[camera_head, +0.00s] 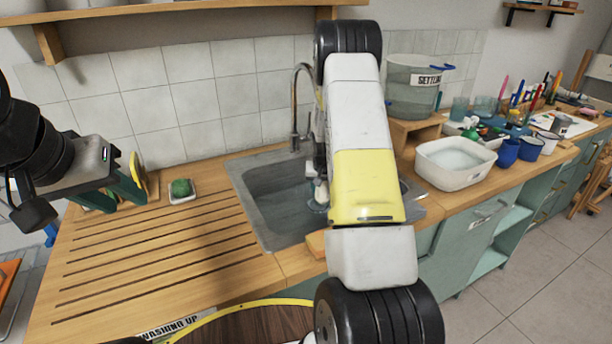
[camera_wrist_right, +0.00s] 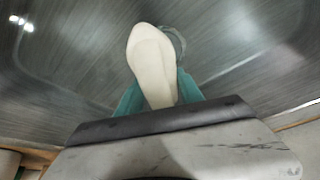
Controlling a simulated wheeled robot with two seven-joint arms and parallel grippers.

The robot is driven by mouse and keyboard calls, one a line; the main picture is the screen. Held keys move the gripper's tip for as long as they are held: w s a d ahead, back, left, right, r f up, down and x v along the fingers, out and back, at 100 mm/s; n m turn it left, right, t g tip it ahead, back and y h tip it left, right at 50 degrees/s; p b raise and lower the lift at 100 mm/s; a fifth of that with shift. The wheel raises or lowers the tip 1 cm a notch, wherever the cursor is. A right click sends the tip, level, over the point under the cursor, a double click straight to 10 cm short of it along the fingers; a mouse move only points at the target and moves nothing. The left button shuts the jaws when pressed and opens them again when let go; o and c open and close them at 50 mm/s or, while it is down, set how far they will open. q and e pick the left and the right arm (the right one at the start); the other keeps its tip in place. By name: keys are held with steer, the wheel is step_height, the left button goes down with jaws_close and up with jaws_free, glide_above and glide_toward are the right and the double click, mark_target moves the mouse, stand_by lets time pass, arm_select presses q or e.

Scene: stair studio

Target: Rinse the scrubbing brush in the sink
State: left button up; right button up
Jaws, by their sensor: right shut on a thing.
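The grey metal sink (camera_head: 262,212) is set into the wooden counter, with a tall curved tap (camera_head: 295,105) at its back. My right arm crosses in front of the sink and hides part of it. In the right wrist view, my right gripper (camera_wrist_right: 157,92) is shut on the scrubbing brush (camera_wrist_right: 150,62), with its cream handle between the teal fingers. The brush (camera_head: 320,192) is low in the basin; a round grey shape shows beyond the handle. I cannot tell whether that is the brush head or the drain. My left gripper (camera_head: 122,190) is open at the far left, above the counter.
A small white dish with a green scrubber (camera_head: 181,188) sits left of the sink. A white basin (camera_head: 455,165), blue mugs (camera_head: 508,153) and a clear settling tank (camera_head: 412,88) stand to the right. The grooved drainboard (camera_head: 150,250) is clear.

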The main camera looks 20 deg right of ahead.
stand_by(0.5)
steer(key=shift+r, duration=5.6)
steer(key=shift+r, duration=0.1)
step_height(320, 180, up, 4)
steer(key=shift+f, duration=0.1)
steer(key=shift+s, duration=0.15)
